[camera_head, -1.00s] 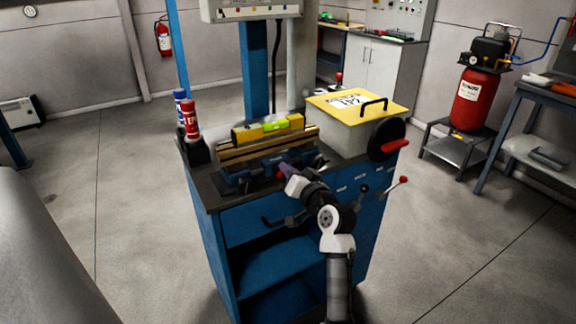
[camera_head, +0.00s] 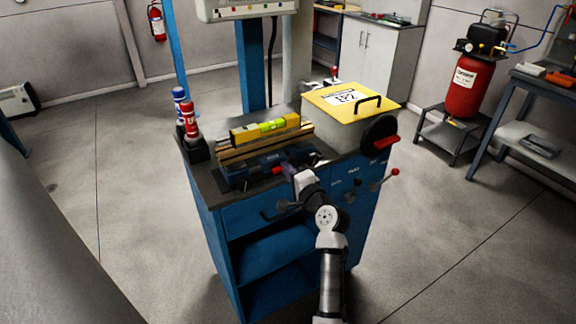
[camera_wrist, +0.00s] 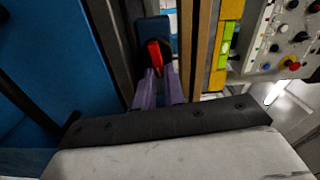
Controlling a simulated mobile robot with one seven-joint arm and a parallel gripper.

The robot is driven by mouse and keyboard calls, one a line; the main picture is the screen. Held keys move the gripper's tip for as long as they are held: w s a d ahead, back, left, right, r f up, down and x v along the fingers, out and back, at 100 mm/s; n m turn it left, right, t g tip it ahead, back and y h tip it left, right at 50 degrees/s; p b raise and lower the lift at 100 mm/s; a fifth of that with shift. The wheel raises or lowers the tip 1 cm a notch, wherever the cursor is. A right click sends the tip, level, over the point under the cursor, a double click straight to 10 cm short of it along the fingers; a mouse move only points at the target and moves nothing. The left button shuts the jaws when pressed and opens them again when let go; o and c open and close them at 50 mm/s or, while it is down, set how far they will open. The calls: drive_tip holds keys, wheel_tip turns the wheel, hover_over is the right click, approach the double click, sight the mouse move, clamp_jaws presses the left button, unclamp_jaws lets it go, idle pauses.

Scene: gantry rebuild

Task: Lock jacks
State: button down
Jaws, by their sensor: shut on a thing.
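On the blue cabinet's dark top, blue jack hardware (camera_head: 235,180) runs along the near side of a wooden-edged beam (camera_head: 235,153). A small red lever (camera_head: 277,170) shows just left of my gripper (camera_head: 287,168). In the wrist view, a red lever (camera_wrist: 154,55) stands against a dark blue jack body (camera_wrist: 152,27). My gripper's two purple fingers (camera_wrist: 160,85) are close together with the red lever at their tips, shut on it. The lever's lower end is hidden between the fingers.
A yellow level (camera_head: 265,130) lies on the beam. Red and blue cans (camera_head: 190,118) stand at left. A yellow-topped box (camera_head: 350,102) and a handwheel with a red grip (camera_head: 380,137) are at right. A red-knobbed lever (camera_head: 394,172) sticks out at the cabinet's front right.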

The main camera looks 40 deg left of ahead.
drive_tip(key=shift+m+p, duration=0.35)
drive_tip(key=shift+m, duration=0.25)
drive_tip(key=shift+f, duration=0.1)
drive_tip(key=c, duration=1.5)
unclamp_jaws()
drive_tip(key=shift+d, duration=0.1)
drive_tip(key=b+v, duration=0.3)
drive_tip(key=v, duration=1)
drive_tip(key=shift+s+d+b, duration=0.2)
drive_tip(key=shift+d+b, duration=0.1)
drive_tip(key=shift+b, duration=0.1)
